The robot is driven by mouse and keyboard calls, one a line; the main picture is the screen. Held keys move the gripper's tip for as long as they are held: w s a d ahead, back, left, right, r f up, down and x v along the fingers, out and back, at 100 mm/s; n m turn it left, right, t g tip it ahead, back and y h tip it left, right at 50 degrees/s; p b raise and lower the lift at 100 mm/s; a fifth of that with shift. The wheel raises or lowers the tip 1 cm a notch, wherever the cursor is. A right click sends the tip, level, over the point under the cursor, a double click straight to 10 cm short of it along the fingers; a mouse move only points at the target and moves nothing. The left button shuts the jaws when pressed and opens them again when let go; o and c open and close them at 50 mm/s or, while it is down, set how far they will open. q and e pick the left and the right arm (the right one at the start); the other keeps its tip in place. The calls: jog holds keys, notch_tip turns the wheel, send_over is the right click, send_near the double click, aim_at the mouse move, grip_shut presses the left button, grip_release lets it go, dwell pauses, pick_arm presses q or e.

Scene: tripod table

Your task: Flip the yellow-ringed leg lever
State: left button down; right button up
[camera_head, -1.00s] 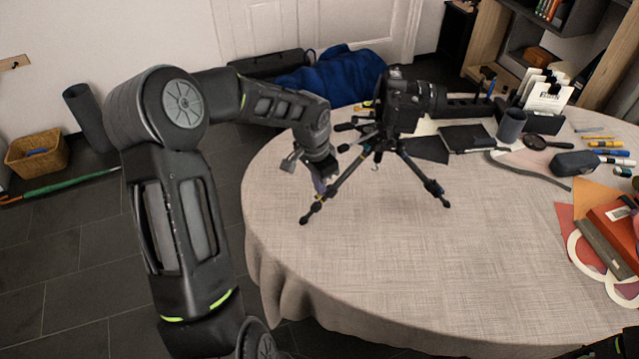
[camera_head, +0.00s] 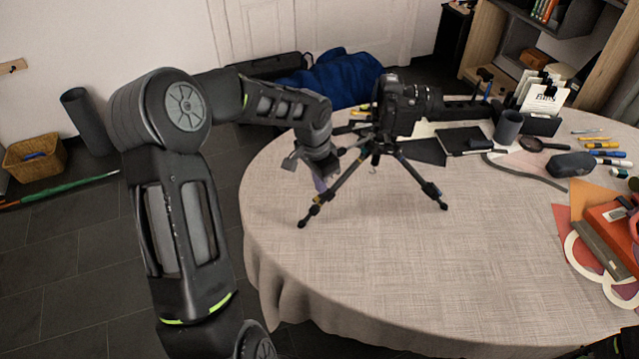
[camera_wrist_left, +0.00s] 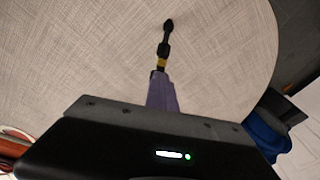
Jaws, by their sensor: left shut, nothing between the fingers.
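A black camera (camera_head: 402,106) stands on a black tripod (camera_head: 378,150) with its legs spread on the round table. One leg (camera_head: 316,209) reaches toward the table's left front side. In the left wrist view the yellow ring (camera_wrist_left: 161,63) shows on that leg, just above its dark foot section (camera_wrist_left: 168,25). My left gripper (camera_head: 320,184) is beside this leg, pointing down. Its purple fingers (camera_wrist_left: 162,92) are shut and empty, with their tips at or very near the leg just by the ring. Contact cannot be told. The lever itself is too small or hidden to make out.
The table (camera_head: 420,270) is bare in front of the tripod. A dark notebook (camera_head: 463,140), a grey cup (camera_head: 508,126), a magnifier (camera_head: 533,145) and a dark case (camera_head: 572,164) lie to the right. A blue cloth heap (camera_head: 340,78) is behind the table.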

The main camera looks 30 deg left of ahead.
pick_arm(q)
jog(key=shift+w+r, duration=0.15)
jog(key=shift+w, duration=0.1)
jog(key=c, duration=2.1)
grip_release()
jog(key=shift+o, duration=0.9)
jog(key=s+r+p, duration=0.3)
jog(key=r, duration=0.2)
jog(key=shift+s+a+p, duration=0.25)
jog(key=shift+a+p, duration=0.1)
jog(key=shift+a, duration=0.1)
jog(key=shift+f, duration=0.1)
